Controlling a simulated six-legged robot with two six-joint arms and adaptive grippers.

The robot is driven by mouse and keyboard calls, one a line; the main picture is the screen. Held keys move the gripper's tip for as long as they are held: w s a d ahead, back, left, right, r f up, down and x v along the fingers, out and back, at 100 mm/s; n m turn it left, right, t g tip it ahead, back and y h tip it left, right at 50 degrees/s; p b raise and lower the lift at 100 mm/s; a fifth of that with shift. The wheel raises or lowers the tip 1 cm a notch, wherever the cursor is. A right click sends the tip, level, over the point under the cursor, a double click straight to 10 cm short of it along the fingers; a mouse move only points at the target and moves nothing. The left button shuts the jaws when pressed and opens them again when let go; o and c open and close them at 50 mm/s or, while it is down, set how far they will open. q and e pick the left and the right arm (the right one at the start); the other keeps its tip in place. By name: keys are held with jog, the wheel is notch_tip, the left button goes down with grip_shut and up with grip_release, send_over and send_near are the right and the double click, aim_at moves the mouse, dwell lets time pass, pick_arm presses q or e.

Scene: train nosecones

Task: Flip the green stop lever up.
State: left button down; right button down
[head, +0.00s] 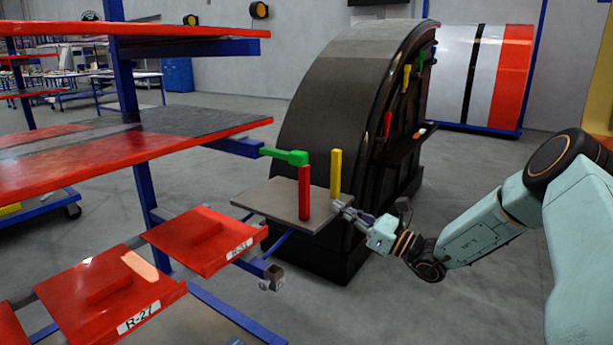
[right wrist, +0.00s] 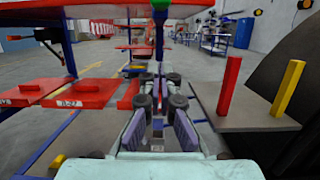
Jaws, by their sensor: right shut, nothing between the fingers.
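The green stop lever (head: 285,156) lies nearly level in the head view, pointing left, its right end at the top of an upright red lever (head: 305,192). Where the green lever is mounted is not clear. An upright yellow lever (head: 336,174) stands right of the red one on a grey plate (head: 265,199). My right gripper (head: 341,207) is shut and empty, near the plate's right edge and the yellow lever's foot in the picture. In the right wrist view, the red lever (right wrist: 229,85) and yellow lever (right wrist: 289,88) stand right of the fingers (right wrist: 160,80). My left gripper is not in view.
A large dark curved nosecone (head: 325,110) stands behind the plate. Open grey floor lies between the nosecone and my right arm.

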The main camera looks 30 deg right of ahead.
jog(key=b, duration=0.3)
send_near(282, 155)
jog(key=w+f, duration=0.1)
jog(key=w, duration=0.2)
jog(key=shift+w+a+f, duration=0.1)
jog(key=shift+w+f, duration=0.15)
jog(key=shift+s, duration=0.1)
